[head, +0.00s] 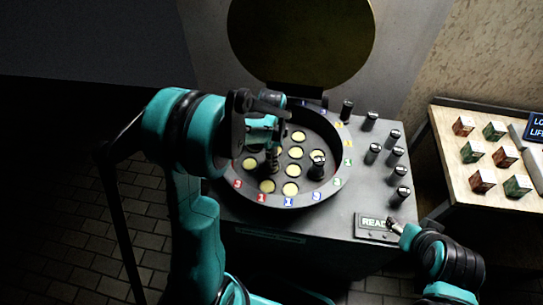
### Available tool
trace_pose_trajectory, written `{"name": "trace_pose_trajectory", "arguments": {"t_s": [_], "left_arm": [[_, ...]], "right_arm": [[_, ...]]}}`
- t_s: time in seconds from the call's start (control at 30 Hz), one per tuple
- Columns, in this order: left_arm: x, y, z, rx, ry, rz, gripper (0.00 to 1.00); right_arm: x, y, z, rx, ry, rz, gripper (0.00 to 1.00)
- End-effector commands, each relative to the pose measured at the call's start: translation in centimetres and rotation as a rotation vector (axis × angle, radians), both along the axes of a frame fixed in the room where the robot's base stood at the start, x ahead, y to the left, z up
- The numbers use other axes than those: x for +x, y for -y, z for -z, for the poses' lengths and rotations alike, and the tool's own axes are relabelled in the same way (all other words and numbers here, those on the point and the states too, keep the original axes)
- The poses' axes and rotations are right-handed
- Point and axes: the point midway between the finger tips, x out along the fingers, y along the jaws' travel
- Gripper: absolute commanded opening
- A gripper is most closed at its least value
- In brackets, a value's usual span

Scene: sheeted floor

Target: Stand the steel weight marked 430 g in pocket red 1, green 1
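A round dark tray (240,190) with several pale yellow pockets sits on the grey bench. Coloured number tags, red, blue, green and yellow, run along its rim; which pocket is red 1, green 1 is unclear. One dark cylindrical weight (317,168) stands inside the tray on the right. My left gripper (271,152) points down over the tray's middle-left; a dark shape at its tips may be fingers or a held weight. My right gripper (396,228) is small and beside the display, its opening unclear. Weight markings are too small to read, so the 430 g one cannot be identified.
Several dark weights (373,153) stand on the bench right of the tray. A raised round lid (300,45) is behind it. A display panel (374,226) reading "READ…" is at the front right. A wooden table (460,195) with several small boxes is far right.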

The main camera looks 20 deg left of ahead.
Motion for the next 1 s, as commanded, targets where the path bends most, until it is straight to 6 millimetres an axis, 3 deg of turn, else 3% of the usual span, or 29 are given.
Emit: {"name": "trace_pose_trajectory", "arguments": {"t_s": [0.03, 0.1, 0.47, 1.0], "left_arm": [[0.0, 0.0, 0.0, 0.000, 0.000, 0.000, 0.48], [0.0, 0.0, 0.0, 0.000, 0.000, 0.000, 0.59], [0.0, 0.0, -0.6, 0.000, 0.000, 0.000, 0.59], [0.0, 0.0, -10.6, 0.000, 0.000, 0.000, 0.59]], "right_arm": [[0.0, 0.0, 0.0, 0.000, 0.000, 0.000, 0.59], [0.0, 0.0, 0.0, 0.000, 0.000, 0.000, 0.59], [0.0, 0.0, 0.0, 0.000, 0.000, 0.000, 0.59], [0.0, 0.0, 0.0, 0.000, 0.000, 0.000, 0.59]]}}
